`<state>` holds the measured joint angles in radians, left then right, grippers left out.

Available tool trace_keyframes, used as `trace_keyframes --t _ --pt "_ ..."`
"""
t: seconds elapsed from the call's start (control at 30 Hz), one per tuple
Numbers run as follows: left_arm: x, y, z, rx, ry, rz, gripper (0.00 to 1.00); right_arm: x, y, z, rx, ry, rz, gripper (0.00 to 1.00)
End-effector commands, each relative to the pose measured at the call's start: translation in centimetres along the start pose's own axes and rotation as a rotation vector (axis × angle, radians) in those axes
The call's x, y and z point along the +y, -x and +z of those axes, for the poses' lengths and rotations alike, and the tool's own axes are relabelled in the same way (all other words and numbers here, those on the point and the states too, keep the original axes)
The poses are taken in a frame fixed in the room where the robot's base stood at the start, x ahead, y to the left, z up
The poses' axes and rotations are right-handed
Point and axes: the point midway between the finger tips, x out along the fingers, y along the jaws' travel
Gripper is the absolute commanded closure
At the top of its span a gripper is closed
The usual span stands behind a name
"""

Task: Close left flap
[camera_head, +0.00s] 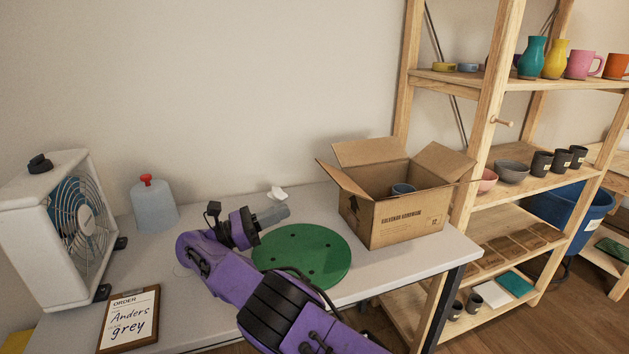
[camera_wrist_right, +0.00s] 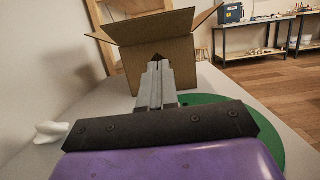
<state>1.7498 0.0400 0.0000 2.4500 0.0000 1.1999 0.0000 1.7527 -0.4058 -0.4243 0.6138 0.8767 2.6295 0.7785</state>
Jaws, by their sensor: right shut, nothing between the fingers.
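A brown cardboard box (camera_head: 400,218) stands open at the right part of the table with a grey-blue mug (camera_head: 402,189) inside. Its left flap (camera_head: 342,180) slants up and outward to the left. The back flap (camera_head: 370,152) and right flap (camera_head: 444,162) also stand open. My right gripper (camera_head: 286,209) is shut and empty, left of the box and apart from it, over the table near the green disc. In the right wrist view its closed fingers (camera_wrist_right: 156,72) point at the box side (camera_wrist_right: 160,62). My left gripper is not in view.
A fan (camera_head: 62,225), a grey bottle with a red top (camera_head: 154,205) and an order clipboard (camera_head: 130,320) are at the left. A wooden shelf (camera_head: 490,100) with pottery stands close right of the box.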

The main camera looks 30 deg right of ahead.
Motion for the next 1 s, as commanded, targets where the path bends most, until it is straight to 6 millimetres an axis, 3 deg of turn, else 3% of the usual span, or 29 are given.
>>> trace_keyframes --t 0.1,0.4,0.6,1.0 --pt "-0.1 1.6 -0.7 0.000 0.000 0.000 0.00 -0.1 -2.7 0.7 0.002 0.004 -0.004 1.00" --pt "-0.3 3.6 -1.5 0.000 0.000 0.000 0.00 -0.1 -8.9 0.8 0.003 -0.001 0.001 1.00" --pt "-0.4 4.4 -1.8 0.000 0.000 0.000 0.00 -0.1 -10.7 2.6 0.002 -0.001 0.001 1.00" --pt "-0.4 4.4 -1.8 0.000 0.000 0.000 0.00 -0.1 -11.1 2.8 0.002 -0.001 0.001 1.00"
